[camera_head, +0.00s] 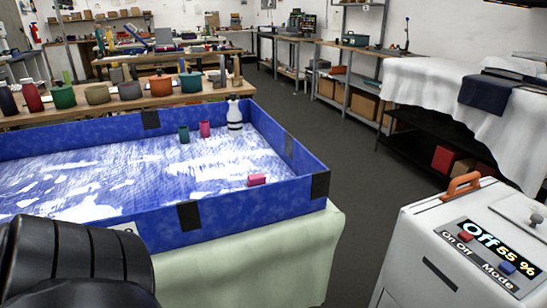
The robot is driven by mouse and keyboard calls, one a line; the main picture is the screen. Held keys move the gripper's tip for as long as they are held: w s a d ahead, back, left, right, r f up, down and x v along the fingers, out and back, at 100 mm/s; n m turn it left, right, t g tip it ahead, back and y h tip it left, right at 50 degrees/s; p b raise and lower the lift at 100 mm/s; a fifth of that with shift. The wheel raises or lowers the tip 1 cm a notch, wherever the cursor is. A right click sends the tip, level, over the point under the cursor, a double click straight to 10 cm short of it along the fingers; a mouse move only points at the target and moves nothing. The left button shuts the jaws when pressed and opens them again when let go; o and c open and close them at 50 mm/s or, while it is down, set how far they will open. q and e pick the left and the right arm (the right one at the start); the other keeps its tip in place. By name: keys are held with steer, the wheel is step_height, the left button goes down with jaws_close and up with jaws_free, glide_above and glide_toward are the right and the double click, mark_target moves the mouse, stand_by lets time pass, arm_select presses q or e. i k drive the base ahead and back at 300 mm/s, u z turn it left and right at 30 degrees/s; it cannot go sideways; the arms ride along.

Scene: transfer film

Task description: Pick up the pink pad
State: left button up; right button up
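A small pink pad (257,180) lies inside the large blue-walled tray (245,205), close to its front right corner. It sits just behind the front wall, and its lower edge may be partly hidden by that wall. A black ribbed part of my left arm fills the lower left corner. Its gripper is not visible. My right arm and gripper are not visible. Nothing is touching the pad.
A pink cup (204,129), a dark green cup (184,134) and a white bottle (235,114) stand at the tray's back right. A white machine (420,230) with an orange handle stands at the right. Most of the tray floor is clear.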

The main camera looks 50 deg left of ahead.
mark_target(258, 179)
steer(key=u, duration=1.75)
